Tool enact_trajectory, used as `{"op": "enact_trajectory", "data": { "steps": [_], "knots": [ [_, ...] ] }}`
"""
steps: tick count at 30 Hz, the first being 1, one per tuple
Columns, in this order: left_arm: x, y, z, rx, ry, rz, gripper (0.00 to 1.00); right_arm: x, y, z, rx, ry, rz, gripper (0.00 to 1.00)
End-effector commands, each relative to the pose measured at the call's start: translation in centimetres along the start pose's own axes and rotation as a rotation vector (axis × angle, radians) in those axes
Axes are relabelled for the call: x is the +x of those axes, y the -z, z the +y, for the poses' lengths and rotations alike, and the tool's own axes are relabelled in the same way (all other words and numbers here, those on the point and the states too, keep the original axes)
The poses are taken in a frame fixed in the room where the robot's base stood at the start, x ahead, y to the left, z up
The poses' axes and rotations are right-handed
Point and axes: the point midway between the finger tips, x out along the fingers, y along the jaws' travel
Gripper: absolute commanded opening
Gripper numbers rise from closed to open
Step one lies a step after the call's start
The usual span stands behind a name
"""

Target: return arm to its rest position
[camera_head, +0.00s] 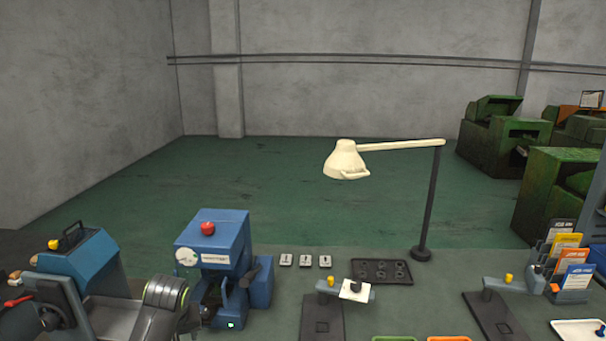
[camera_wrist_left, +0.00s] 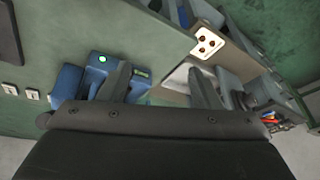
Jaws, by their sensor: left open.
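My left gripper (camera_wrist_left: 160,85) shows in the left wrist view with its two dark fingers spread apart. Nothing is between them. A blue machine (camera_wrist_left: 70,82) with a lit green lamp lies beyond the left finger. In the head view my left arm (camera_head: 130,318) comes in at the lower left, in front of the blue machine (camera_head: 212,238) with a red button on top. Its fingers are hard to make out there against the dark front of that machine. My right arm and gripper are not in view.
Another blue machine (camera_head: 85,255) with a yellow button stands at the far left. A cream lamp (camera_head: 345,160) stands over the bench. A dark tray (camera_head: 382,271) and small grey fixtures sit at the middle and right. A card holder (camera_head: 566,275) is at the right.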

Motion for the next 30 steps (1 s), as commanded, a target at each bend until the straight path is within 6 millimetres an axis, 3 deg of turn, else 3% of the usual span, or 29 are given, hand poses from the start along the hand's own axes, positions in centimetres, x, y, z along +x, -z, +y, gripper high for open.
{"op": "enact_trajectory", "data": {
  "steps": [1, 6, 12, 18, 21, 30],
  "knots": [
    [1.3, -2.4, -0.9, 0.019, -0.003, -0.008, 0.58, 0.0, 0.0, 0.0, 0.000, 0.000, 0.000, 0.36],
    [3.7, -9.2, -3.8, 0.091, -0.022, -0.011, 0.58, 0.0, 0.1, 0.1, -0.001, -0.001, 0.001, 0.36],
    [4.5, -17.3, -7.4, 0.168, -0.038, -0.012, 0.58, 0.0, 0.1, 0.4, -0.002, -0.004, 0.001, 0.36],
    [3.1, -24.9, -11.0, 0.237, -0.049, -0.008, 0.58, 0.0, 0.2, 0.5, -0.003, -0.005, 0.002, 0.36],
    [1.9, -27.8, -12.4, 0.267, -0.051, -0.003, 0.58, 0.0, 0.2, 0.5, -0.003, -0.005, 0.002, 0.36],
    [-1.4, -33.1, -15.1, 0.322, -0.048, 0.004, 0.58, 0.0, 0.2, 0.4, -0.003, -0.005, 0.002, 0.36]
  ]
}}
